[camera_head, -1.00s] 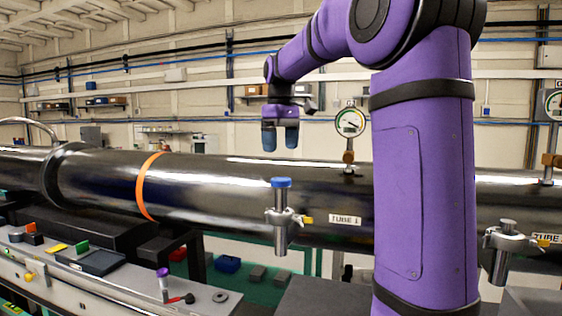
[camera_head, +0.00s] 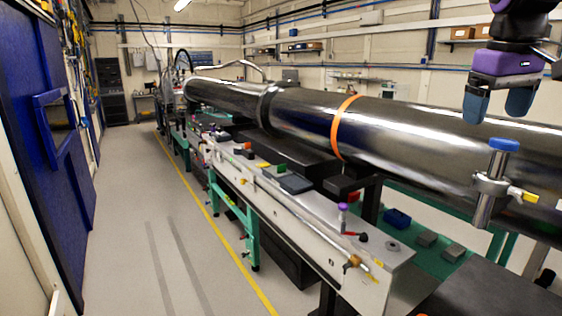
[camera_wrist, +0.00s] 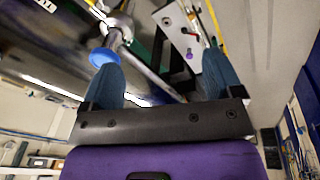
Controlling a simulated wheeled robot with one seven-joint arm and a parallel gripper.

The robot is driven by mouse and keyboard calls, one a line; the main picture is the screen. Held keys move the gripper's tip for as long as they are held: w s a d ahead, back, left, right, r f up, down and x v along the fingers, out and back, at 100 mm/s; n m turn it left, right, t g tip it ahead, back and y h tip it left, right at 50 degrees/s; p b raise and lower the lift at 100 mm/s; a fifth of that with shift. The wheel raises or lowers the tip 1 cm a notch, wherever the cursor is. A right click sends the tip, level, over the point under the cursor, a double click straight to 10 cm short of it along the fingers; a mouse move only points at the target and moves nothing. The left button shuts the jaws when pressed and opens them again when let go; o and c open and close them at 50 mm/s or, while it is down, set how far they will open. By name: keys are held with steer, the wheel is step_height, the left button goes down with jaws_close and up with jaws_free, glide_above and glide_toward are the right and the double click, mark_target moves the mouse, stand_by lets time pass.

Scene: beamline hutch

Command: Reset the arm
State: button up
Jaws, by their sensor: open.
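My gripper (camera_head: 498,103) hangs at the upper right of the head view, with its two blue fingers pointing down. The fingers are apart and nothing is between them. In the wrist view my gripper (camera_wrist: 160,82) also shows open and empty. Below it in the head view is a blue-capped valve (camera_head: 492,180) on the side of the steel tube (camera_head: 400,130). The blue cap also shows in the wrist view (camera_wrist: 99,57), close beside the left finger in the picture. I cannot tell how far apart they are.
A long bench (camera_head: 320,222) with small parts runs along the tube. A purple-topped vial (camera_head: 342,215) stands near its front end. A blue door (camera_head: 45,130) is at the left. The floor (camera_head: 165,235) between door and bench is clear, with a yellow line.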

steer(key=s+a+f+t, duration=0.1)
steer(key=s+a+f, duration=0.2)
steer(key=s+f, duration=0.3)
steer(key=s+a+f+m+t+y, duration=0.1)
steer(key=s+a+f, duration=0.3)
steer(key=s, duration=0.5)
step_height(320, 180, down, 2)
steer(key=shift+f+t, duration=0.1)
steer(key=shift+t, duration=0.6)
steer(key=shift+s, duration=0.1)
